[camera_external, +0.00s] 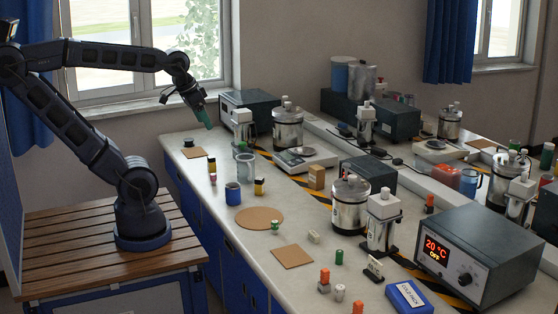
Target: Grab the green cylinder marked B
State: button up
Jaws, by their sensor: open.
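My gripper (201,112) is at the upper left, raised above the far left end of the bench and pointing down to the right. It is open. A green shape (206,119) shows at its tip; I cannot tell whether it is a fingertip or an object. A small green cylinder (339,257) stands upright on the front part of the bench, right of a square cork mat (292,256) and far from my gripper. Other small pieces with green parts stand about the bench. No letter B is readable on any of them.
Small orange and grey pieces stand near the front edge.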

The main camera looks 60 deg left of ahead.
jog(key=c, duration=0.5)
jog(key=shift+o, duration=0.2)
jog(key=shift+w, duration=0.1)
jog(key=w+d+f+m+g, duration=0.1)
jog(key=w+d+m, duration=0.2)
jog(key=w, duration=0.2)
jog(key=w+d+f+m, duration=0.2)
jog(key=w, duration=0.4)
jog(key=m+g+h, duration=0.4)
jog(key=m+h, duration=0.1)
jog(key=m, duration=1)
send_near(340, 251)
jog(key=shift+y, duration=0.3)
jog(key=shift+x, duration=5.3)
